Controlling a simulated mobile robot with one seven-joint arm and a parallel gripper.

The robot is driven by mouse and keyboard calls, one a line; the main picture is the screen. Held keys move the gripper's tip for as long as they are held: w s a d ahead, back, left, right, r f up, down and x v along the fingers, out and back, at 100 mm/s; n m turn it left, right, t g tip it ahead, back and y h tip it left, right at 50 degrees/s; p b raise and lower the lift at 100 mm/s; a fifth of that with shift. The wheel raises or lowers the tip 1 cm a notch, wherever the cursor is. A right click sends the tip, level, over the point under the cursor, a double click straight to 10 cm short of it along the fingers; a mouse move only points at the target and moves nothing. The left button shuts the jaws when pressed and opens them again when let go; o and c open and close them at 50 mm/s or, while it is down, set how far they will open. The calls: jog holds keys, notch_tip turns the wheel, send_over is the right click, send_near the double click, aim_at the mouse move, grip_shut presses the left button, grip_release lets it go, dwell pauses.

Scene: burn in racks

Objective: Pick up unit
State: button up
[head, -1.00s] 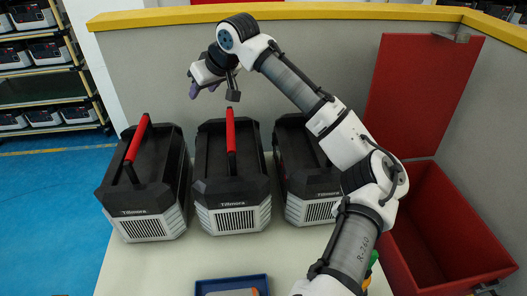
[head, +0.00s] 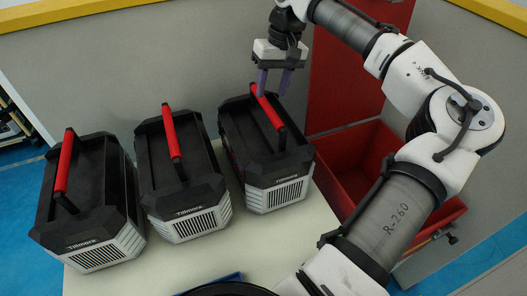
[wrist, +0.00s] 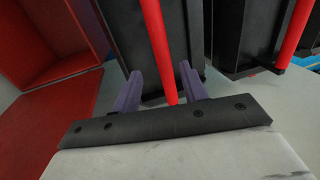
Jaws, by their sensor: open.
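Three black and grey units with red handles stand in a row on the pale table: a left unit (head: 97,190), a middle unit (head: 187,190) and a right unit (head: 262,160). My gripper (head: 273,92) is open above the back part of the right unit, its purple fingers pointing down on either side of the red handle (head: 267,108). In the wrist view, the red handle (wrist: 159,50) runs between the two fingers (wrist: 160,88), with no clear contact. Whether the fingertips reach below the bar cannot be told.
An open red bin (head: 350,165) with its lid up stands right of the table. A grey partition with a yellow top edge (head: 75,10) runs behind the units. A blue tray (head: 215,285) shows partly at the table's front. My arm covers the right side.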

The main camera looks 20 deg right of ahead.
aim_at(267, 103)
jog(key=f, duration=0.1)
jog(key=a+f+p, duration=0.1)
jog(key=f, duration=0.1)
jog(key=f+p, duration=0.1)
jog(key=f, duration=0.1)
jog(key=shift+s+a, duration=0.25)
jog(key=shift+s, duration=0.1)
jog(key=shift+f, duration=0.35)
jog(key=shift+c, duration=0.2)
grip_shut()
dwell(0.6)
jog(key=shift+w+r, duration=0.2)
jog(key=shift+r, duration=0.05)
